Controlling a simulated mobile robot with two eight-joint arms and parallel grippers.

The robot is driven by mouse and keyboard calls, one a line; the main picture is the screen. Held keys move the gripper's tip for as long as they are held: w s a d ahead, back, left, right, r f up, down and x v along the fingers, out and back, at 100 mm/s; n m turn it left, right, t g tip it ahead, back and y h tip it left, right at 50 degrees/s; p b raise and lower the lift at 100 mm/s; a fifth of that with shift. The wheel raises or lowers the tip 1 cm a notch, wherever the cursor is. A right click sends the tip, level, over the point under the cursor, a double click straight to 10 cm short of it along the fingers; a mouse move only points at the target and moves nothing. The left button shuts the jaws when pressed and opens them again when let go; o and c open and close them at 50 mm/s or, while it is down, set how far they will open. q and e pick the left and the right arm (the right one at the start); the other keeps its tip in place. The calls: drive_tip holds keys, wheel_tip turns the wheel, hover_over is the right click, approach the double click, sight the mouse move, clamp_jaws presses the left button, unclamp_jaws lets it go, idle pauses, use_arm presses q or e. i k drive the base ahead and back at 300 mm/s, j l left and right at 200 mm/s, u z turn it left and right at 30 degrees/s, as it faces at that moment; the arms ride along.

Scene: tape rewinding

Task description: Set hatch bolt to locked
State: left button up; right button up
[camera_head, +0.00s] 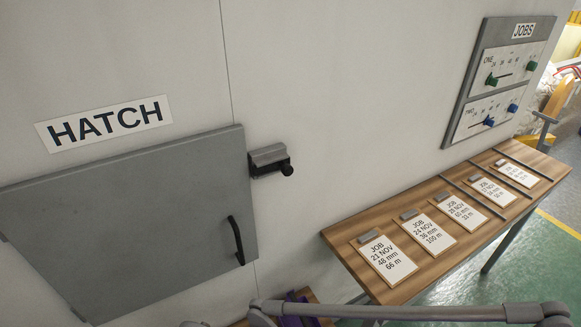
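The hatch (120,225) is a grey panel at the left, under a white HATCH sign (105,123). It looks shut against the wall. A black handle (236,240) is upright near its right edge. The hatch bolt (268,160) is a small grey housing on the wall just right of the hatch's upper right edge. Its black knob (287,168) sticks out at the housing's right end. I cannot make out whether the bolt's bar reaches over the hatch edge. Neither gripper shows, and nothing touches the bolt.
A wooden shelf (345,240) at the right holds several JOB cards (388,260). A JOBS board (500,80) with sliders hangs above it. A purple thing (297,297) is partly hidden at the bottom by a grey arm link. The wall around the bolt is clear.

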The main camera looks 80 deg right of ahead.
sight(287, 169)
drive_tip(key=z, duration=2.5)
